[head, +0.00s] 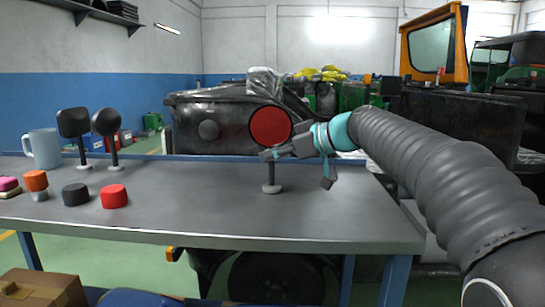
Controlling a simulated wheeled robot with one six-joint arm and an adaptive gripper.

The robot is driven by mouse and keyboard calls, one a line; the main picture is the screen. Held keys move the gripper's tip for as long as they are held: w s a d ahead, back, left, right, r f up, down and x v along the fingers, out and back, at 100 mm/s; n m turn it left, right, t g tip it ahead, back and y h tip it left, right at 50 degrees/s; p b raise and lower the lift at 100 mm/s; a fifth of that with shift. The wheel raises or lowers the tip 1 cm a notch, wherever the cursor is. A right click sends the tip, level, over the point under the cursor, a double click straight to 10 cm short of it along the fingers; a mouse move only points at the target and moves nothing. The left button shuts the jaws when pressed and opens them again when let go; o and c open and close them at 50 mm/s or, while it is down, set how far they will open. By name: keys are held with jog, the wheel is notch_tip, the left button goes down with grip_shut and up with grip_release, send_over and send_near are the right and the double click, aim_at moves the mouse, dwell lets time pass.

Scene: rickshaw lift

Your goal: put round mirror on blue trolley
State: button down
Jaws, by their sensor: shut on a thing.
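A round mirror with a red face and dark rim (270,127) stands upright on a thin dark stem with a small grey base. My gripper (271,154) is shut on its stem, just below the disc, coming from the right. The base is at or just above the grey table top; I cannot tell if it touches. A dark round mirror (106,122) and a dark squarish mirror (73,122) stand at the table's left. A blue surface (140,298) shows at the bottom edge, below the table; it may be the blue trolley, mostly out of view.
The grey table (210,215) holds a pale blue mug (42,149), a black cylinder (76,194), a red cylinder (114,196) and an orange-topped piece (36,181). A cardboard box (40,290) is at bottom left. The table's middle is clear. Dark vehicles stand behind.

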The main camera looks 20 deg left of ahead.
jog(key=shift+f, duration=0.15)
jog(key=c, duration=1.2)
grip_release()
jog(key=shift+r, duration=0.25)
jog(key=v, duration=1.2)
jog(key=shift+f, duration=0.1)
